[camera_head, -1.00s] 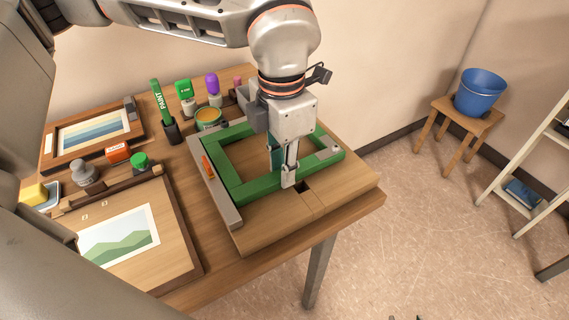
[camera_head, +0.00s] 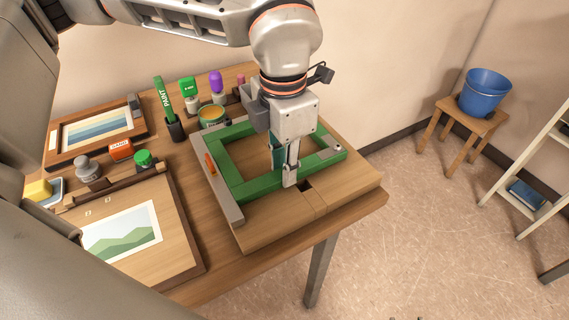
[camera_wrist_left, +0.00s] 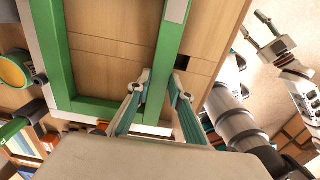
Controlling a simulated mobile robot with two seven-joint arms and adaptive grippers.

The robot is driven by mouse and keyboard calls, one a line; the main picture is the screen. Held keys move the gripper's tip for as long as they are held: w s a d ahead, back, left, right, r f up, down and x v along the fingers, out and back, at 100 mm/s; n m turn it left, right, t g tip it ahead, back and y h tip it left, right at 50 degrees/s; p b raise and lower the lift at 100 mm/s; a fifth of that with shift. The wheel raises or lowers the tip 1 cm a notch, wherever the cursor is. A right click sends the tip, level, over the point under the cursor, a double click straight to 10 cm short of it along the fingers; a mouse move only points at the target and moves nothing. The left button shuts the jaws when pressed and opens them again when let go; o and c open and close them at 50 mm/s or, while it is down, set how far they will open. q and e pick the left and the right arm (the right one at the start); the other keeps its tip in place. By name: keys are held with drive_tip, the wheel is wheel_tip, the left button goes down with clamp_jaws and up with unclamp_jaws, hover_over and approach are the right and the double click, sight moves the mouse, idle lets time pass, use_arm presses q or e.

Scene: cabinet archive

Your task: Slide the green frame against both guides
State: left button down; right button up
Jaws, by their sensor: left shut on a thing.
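The green frame (camera_head: 229,165) lies flat on a wooden board (camera_head: 275,225). One grey guide (camera_head: 222,190) with an orange mark runs along its left side in the head view, close beside the frame. In the wrist view a pale strip (camera_wrist_left: 37,45), probably the other guide, runs along the frame's left bar; I cannot tell whether they touch. My left gripper (camera_head: 285,180) is shut on the frame's near bar, with one finger on each side of it, as the left wrist view (camera_wrist_left: 157,88) shows. My right gripper (camera_wrist_left: 253,38) is apart from the frame, its fingers spread.
A paint tin (camera_head: 211,117), a green marker (camera_head: 163,98) and several bottles stand behind the frame. A picture board (camera_head: 180,235) lies to the left, with a stamp (camera_head: 88,170) near it. The table's front right edge is close to the board. A stool with a blue bucket (camera_head: 486,92) stands right.

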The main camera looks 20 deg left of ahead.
use_arm(q)
drive_tip(key=shift+s+a+f, duration=0.1)
drive_tip(key=shift+a+f, duration=0.05)
drive_tip(key=shift+f, duration=0.05)
drive_tip(key=c, duration=2)
unclamp_jaws()
drive_tip(key=shift+o, duration=1.4)
drive_tip(key=shift+a, duration=0.1)
drive_tip(key=shift+r, duration=0.1)
